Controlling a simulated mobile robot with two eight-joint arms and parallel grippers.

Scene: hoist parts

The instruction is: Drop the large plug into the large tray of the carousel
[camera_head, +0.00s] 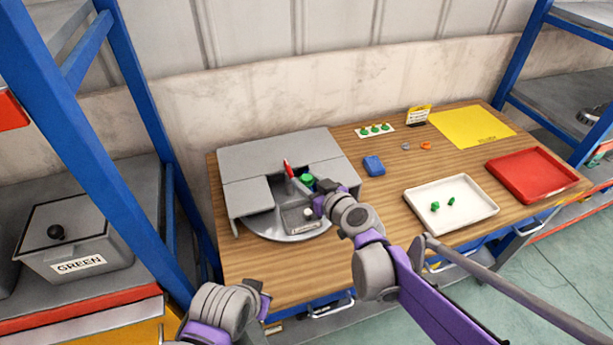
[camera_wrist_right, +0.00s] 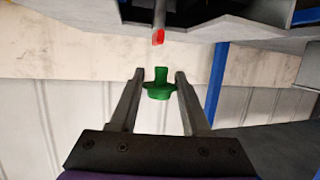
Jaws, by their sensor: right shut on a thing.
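My right gripper (camera_head: 316,189) reaches over the grey carousel (camera_head: 255,229) from the right. In the right wrist view its two fingers (camera_wrist_right: 158,84) stand on either side of a green flanged plug (camera_wrist_right: 158,91), and it is shut on it. The plug also shows as a green spot (camera_head: 307,179) in the head view, at the carousel's opening. A red-tipped rod (camera_wrist_right: 158,36) is just beyond the plug. The carousel's round plate shows at the front, with a light tray area near my gripper; my arm partly hides it. My left gripper (camera_head: 264,300) is low at the table's front; its jaws are unclear.
A white tray (camera_head: 478,216) holds two small green parts. A red tray (camera_head: 537,172) and a yellow sheet (camera_head: 460,128) lie to the right. A blue block (camera_head: 374,166) sits beside the carousel. A white card (camera_head: 374,130) with green parts is at the back.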

